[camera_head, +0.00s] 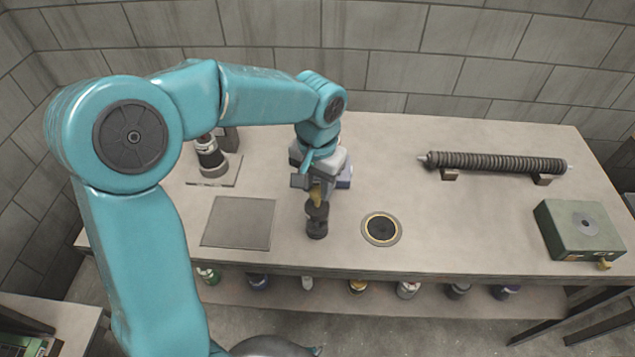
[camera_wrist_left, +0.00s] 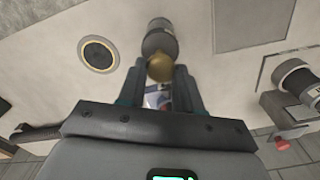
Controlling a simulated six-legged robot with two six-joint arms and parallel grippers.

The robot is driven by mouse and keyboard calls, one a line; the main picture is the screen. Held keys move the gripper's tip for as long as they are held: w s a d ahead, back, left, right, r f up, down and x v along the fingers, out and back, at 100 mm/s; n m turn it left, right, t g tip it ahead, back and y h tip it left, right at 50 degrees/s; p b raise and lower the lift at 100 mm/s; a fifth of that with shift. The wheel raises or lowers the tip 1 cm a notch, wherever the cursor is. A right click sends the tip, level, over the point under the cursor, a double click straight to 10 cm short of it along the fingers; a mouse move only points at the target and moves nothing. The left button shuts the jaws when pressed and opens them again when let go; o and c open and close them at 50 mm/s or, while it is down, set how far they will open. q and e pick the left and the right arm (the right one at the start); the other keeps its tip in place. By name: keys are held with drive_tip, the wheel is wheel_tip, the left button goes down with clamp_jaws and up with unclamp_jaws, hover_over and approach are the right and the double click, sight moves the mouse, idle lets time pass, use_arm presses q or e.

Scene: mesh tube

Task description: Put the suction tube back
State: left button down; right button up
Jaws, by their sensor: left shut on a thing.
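My left gripper (camera_head: 317,184) reaches down over the middle of the table and is shut on the brass knob of a dark, stepped cylinder (camera_head: 317,221), likely the suction tube. In the left wrist view the gripper (camera_wrist_left: 160,78) has its fingers on both sides of the round knob (camera_wrist_left: 160,67), with the grey-black cylinder (camera_wrist_left: 159,38) beyond it. The cylinder looks about upright; I cannot tell whether its foot touches the table. A round dark socket with a brass ring (camera_head: 381,229) lies in the tabletop just right of it. My right gripper is out of view.
A flat grey plate (camera_head: 239,222) lies left of the cylinder. A ribbed tube (camera_head: 495,162) rests on two supports at the back right. A green box (camera_head: 580,229) stands at the right end. A black-and-white device (camera_head: 211,157) stands behind the plate. Several bottles stand on the lower shelf.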

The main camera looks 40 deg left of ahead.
use_arm(q)
drive_tip(key=shift+s, duration=0.1)
drive_tip(key=c, duration=0.8)
unclamp_jaws()
drive_tip(key=shift+o, duration=0.2)
wheel_tip(320, 180, up, 12)
drive_tip(key=shift+p, duration=0.45)
